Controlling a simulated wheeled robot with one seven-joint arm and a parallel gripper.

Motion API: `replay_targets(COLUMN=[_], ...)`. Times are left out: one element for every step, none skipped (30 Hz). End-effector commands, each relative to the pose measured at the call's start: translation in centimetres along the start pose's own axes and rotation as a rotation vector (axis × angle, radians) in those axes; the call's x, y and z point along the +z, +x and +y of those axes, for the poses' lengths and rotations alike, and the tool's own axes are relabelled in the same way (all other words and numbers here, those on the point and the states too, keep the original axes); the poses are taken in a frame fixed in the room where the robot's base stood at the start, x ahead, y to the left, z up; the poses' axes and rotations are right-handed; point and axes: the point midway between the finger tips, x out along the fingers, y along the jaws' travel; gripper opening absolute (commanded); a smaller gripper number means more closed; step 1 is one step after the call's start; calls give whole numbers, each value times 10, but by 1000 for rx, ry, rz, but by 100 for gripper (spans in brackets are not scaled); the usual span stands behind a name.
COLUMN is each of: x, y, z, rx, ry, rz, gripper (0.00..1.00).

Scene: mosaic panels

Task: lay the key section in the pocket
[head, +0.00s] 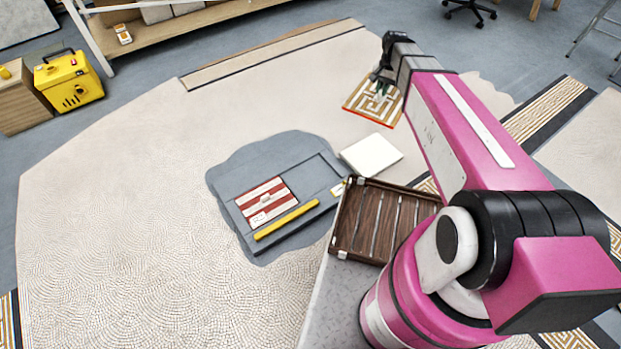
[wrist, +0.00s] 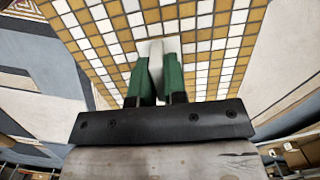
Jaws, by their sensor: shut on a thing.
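The key section (head: 364,107) is a square mosaic panel with an ochre-and-white meander pattern and a reddish edge. My gripper (head: 381,88) is shut on the section's pale knob and holds it beyond the white slab, to the upper right of the grey patch. In the wrist view, my green fingers (wrist: 158,72) pinch the knob (wrist: 156,58), and the ochre-and-white tiles (wrist: 215,50) fill the upper middle. The pocket (head: 312,178) is a dark grey recess in the floor. A red-and-white striped section (head: 268,193) with a knob lies in its left part; its right part looks bare.
A yellow bar (head: 287,219) lies along the pocket's near side. A white slab (head: 371,154) lies right of the pocket. A slatted wooden tray (head: 378,222) stands nearer my base. A yellow machine (head: 68,80) stands far left. The pale mosaic floor between is open.

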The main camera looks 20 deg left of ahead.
Motion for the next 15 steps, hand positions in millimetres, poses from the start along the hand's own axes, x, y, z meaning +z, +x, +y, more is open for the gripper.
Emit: replay_targets(x=[2, 5, 7, 10, 13, 16, 19, 22, 26, 30, 33, 38, 42, 45, 50], y=[16, 25, 36, 45, 54, 66, 74, 84, 95, 104, 114, 125, 135, 144, 156], z=[-13, -19, -28, -34, -40, -48, -54, -60, -67, -73, -79, -86, -91, -96, -103], rx=[0, -1, -3, -5, -6, -8, -9, -10, -12, -12, -14, -15, -16, -16, -18], ry=[9, 18, 30, 38, 48, 59, 68, 77, 89, 98, 107, 119, 128, 137, 151], rz=[-2, -3, -2, -3, -3, -3, -4, -4, -4, -4, -4, -5, -5, -5, -5], gripper=[0, 0, 0, 0, 0, 0, 0, 0, 0, 0, 0, 0, 0, 0, 0])
